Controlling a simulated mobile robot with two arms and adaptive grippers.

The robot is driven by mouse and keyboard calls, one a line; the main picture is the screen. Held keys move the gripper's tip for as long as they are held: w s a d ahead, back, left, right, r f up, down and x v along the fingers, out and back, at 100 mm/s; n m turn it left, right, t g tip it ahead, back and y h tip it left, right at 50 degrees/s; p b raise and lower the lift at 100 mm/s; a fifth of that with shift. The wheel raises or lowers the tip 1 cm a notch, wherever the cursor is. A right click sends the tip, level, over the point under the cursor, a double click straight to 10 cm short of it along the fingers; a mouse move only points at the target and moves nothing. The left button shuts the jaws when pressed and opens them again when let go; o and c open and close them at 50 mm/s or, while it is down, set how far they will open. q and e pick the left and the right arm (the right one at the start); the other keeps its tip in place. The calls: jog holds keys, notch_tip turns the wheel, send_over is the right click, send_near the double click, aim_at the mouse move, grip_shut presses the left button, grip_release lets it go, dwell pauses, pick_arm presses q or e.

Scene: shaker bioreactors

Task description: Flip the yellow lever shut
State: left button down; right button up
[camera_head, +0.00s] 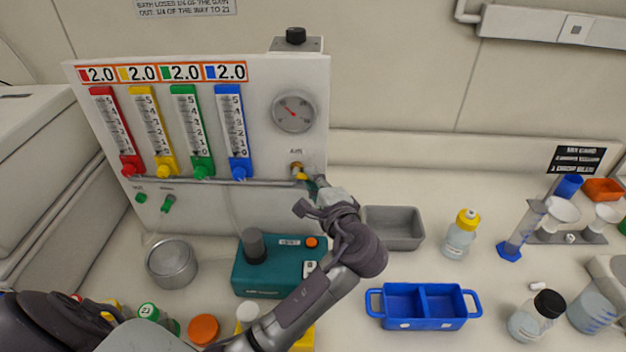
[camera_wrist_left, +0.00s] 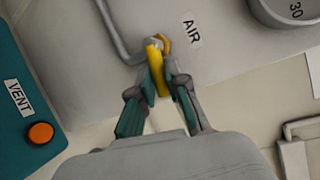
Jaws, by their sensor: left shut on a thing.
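The yellow lever (camera_wrist_left: 156,70) sits on a brass valve at the end of a grey pipe, beside an AIR label (camera_wrist_left: 191,30). In the head view the lever (camera_head: 301,176) shows as a small yellow bit below the gauge on the white panel. My left gripper (camera_wrist_left: 160,88) is shut on the lever, with one finger on each side. In the head view the left gripper (camera_head: 316,186) reaches up to the panel and partly hides the lever. My right gripper is not clearly in view.
The white panel (camera_head: 262,120) carries several coloured flow tubes and a round gauge (camera_head: 293,111). A teal pump box (camera_head: 262,282) stands below, left of my arm. A grey tray (camera_head: 394,229) and a blue two-part caddy (camera_head: 423,306) lie to the right.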

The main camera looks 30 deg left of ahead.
pick_arm(q)
jog(key=shift+r+n+h+p, duration=0.3)
jog(key=shift+n+h+p, duration=0.2)
jog(key=shift+n+p, duration=0.25)
jog(key=c, duration=1.2)
grip_release()
jog(key=shift+w, duration=0.1)
jog(key=shift+o, duration=0.2)
jog(key=v, duration=0.7)
jog(key=shift+s+d, duration=0.2)
